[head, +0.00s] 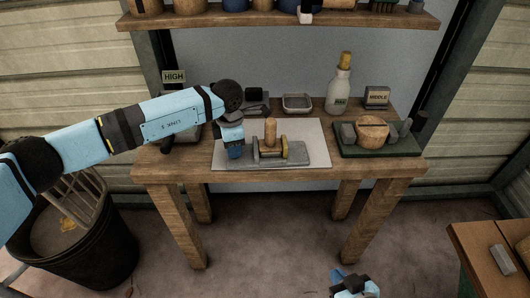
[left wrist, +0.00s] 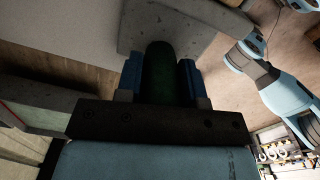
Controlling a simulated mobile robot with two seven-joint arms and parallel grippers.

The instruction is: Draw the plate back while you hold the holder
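A flat grey plate (head: 290,160) lies on a white sheet on the table. An upright wooden peg (head: 270,131) with yellowish end pieces (head: 284,147) stands on it; I cannot tell whether this is the holder. My left gripper (head: 236,153) is low at the plate's left end. In the left wrist view its blue fingers (left wrist: 160,82) close on both sides of a dark green cylinder (left wrist: 161,62), beside a grey slab (left wrist: 190,14). The cylinder's lower end is hidden. My right gripper (head: 339,275) is away from the table, low in the head view; its finger gap is unclear.
Behind the sheet are a small grey tray (head: 297,103) and a white bottle (head: 339,92). A green board (head: 378,153) with a wooden block and grey pieces stands at right. A dark bin (head: 92,252) stands left of the table. A shelf (head: 280,20) runs above.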

